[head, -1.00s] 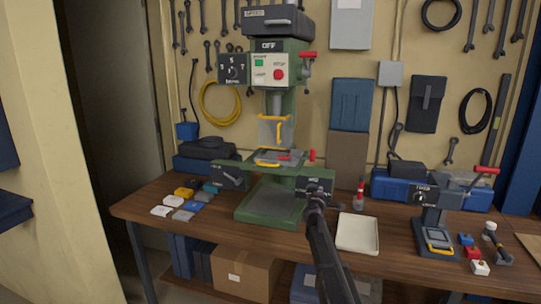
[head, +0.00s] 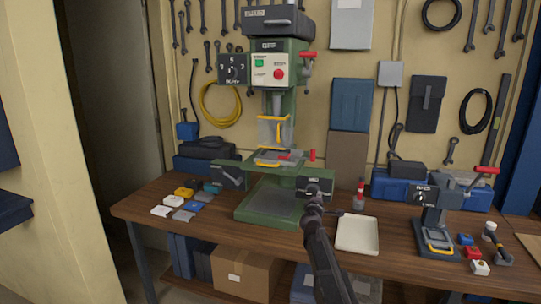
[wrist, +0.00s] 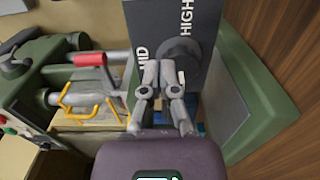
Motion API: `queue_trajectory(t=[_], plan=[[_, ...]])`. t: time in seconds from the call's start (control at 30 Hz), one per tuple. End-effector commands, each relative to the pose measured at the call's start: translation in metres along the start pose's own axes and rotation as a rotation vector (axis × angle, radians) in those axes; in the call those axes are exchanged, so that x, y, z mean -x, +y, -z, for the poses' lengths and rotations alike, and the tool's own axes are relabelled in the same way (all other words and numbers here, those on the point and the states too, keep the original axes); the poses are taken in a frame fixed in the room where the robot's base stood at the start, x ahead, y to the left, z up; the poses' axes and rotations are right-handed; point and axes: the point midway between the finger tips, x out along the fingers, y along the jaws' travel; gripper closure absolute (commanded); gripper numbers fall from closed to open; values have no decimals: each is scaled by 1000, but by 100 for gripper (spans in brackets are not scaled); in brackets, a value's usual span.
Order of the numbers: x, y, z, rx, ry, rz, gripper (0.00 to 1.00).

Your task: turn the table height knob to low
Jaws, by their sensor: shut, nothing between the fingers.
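The drill press (head: 283,130) is green and stands on the wooden bench. A dark panel (head: 314,185) sits at the right front of its table, largely unreadable in the head view. In the wrist view this panel (wrist: 203,22) carries the words MID and HIGH, turned sideways. A round grey knob (wrist: 191,75) shows beside my fingers, partly covered by them. I cannot tell its setting. My gripper (wrist: 162,68) is shut and empty, with its fingertips in front of the panel. In the head view my gripper (head: 313,206) is just below the panel.
A cream tray (head: 357,234) lies right of my arm. A small press (head: 434,222) and several coloured blocks stand farther right. Small boxes (head: 188,203) lie on the left. A red-handled lever (wrist: 92,60) and yellow guard (wrist: 92,105) are near my gripper.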

Motion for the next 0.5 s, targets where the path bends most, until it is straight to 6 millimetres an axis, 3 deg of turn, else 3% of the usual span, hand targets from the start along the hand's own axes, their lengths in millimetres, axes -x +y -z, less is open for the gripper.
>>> queue_trajectory(t=[0.2,0.5], plan=[[15,0,0,0,-1,0,100],[16,0,0,0,-1,0,100]])
